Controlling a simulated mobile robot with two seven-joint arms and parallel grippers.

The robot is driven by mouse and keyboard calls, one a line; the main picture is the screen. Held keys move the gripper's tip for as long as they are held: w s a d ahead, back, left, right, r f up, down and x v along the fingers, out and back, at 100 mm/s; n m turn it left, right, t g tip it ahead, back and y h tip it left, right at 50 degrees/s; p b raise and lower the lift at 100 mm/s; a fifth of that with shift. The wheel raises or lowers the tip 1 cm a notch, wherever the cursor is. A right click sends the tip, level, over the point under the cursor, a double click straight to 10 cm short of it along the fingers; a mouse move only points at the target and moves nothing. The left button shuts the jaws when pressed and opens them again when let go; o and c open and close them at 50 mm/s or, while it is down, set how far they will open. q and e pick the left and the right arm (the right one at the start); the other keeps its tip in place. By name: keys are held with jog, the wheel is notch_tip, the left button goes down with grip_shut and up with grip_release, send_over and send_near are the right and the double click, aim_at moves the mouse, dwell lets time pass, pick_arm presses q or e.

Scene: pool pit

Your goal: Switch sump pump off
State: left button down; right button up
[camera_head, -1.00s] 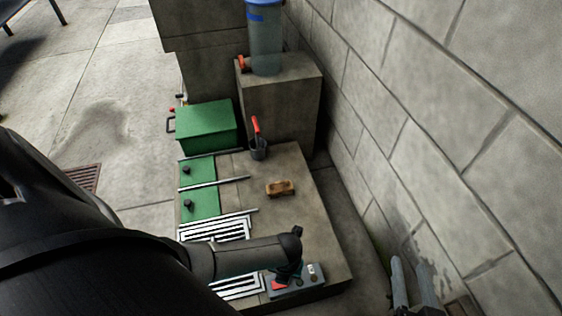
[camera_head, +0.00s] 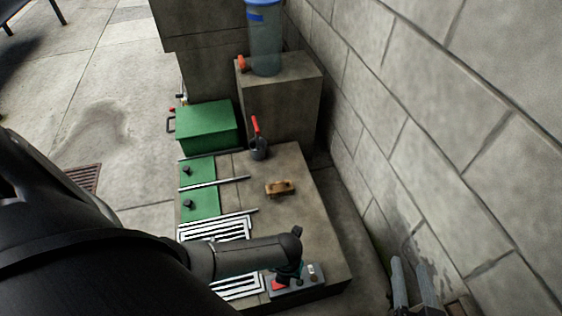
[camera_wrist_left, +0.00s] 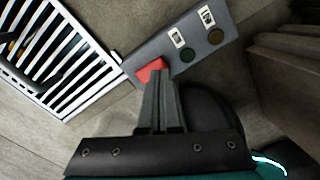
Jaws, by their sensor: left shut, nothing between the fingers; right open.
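The grey control box (camera_head: 314,282) sits at the near right corner of the concrete slab. It also shows in the left wrist view (camera_wrist_left: 202,46), with a red switch (camera_wrist_left: 150,69), a dark green round button (camera_wrist_left: 187,55), a brown-amber round one (camera_wrist_left: 215,36) and two white labels. My left gripper (camera_wrist_left: 162,74) is shut and empty, its fingertips right at the red switch's lower edge; I cannot tell whether they touch it. In the head view my left arm partly covers the box. My right gripper (camera_head: 415,284) is open and empty at the bottom right, near the wall.
White grates (camera_head: 216,230) lie left of the box. A brown brush or block (camera_head: 280,188), a dark cup with a red-handled tool (camera_head: 258,148) and a green box (camera_head: 206,125) are farther back. A clear blue-banded cylinder (camera_head: 265,42) stands on a concrete block. A block wall (camera_head: 440,130) bounds the right.

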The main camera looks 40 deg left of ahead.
pick_arm(q)
jog(key=shift+f+b, duration=0.7)
jog(key=shift+f, duration=0.25)
dwell(0.9)
notch_tip(320, 180, up, 7)
jog(key=p, duration=0.7)
jog(key=shift+r, duration=0.1)
dwell(0.4)
